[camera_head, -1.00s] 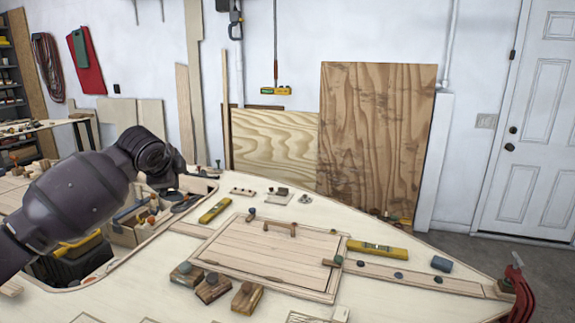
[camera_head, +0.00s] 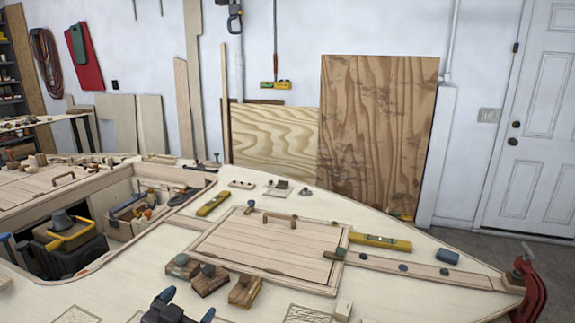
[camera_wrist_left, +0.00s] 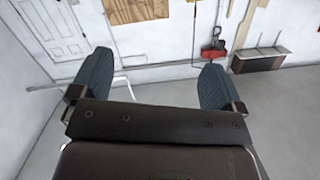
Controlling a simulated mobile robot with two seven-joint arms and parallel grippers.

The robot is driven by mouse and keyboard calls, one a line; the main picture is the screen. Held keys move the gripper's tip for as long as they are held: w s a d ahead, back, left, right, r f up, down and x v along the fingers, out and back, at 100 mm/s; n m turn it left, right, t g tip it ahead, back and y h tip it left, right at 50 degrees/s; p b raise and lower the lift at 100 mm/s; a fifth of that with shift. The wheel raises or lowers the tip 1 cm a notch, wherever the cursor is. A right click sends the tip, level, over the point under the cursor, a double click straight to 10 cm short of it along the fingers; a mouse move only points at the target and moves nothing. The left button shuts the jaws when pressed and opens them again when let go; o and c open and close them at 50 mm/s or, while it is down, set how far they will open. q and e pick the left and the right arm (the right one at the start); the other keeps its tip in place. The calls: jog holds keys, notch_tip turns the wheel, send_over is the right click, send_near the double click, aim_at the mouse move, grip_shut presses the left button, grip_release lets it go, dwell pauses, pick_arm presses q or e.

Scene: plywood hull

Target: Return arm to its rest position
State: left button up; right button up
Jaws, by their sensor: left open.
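My left gripper (camera_head: 188,304) shows at the bottom edge of the head view, in front of the wooden blocks on the deck. Only its dark fingers and a bit of its body are in the picture. In the left wrist view the same gripper (camera_wrist_left: 154,78) has its two blue-grey fingers wide apart with nothing between them. Beyond them are the floor and the white wall. My right gripper is in neither view.
The plywood hull deck (camera_head: 420,285) holds a hatch panel (camera_head: 265,245), yellow levels (camera_head: 381,242) and wooden blocks (camera_head: 211,280). An open compartment (camera_head: 110,215) holds a yellow-handled toolbox (camera_head: 70,235). A red clamp (camera_head: 528,285) grips the right tip.

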pick_arm(q)
jog(key=s+a+f+n+g+y+b, duration=0.1)
jog(key=s+a+f+n+g+y, duration=0.1)
jog(key=s+f, duration=0.9)
jog(key=s+a+f+n+g+y+b, duration=0.2)
jog(key=s+a+f+n, duration=0.1)
jog(key=s+f, duration=0.8)
jog(key=s+a, duration=0.1)
jog(key=s, duration=0.3)
jog(key=shift+a+f+g, duration=0.15)
jog(key=shift+f+g, duration=0.15)
jog(key=shift+g, duration=0.1)
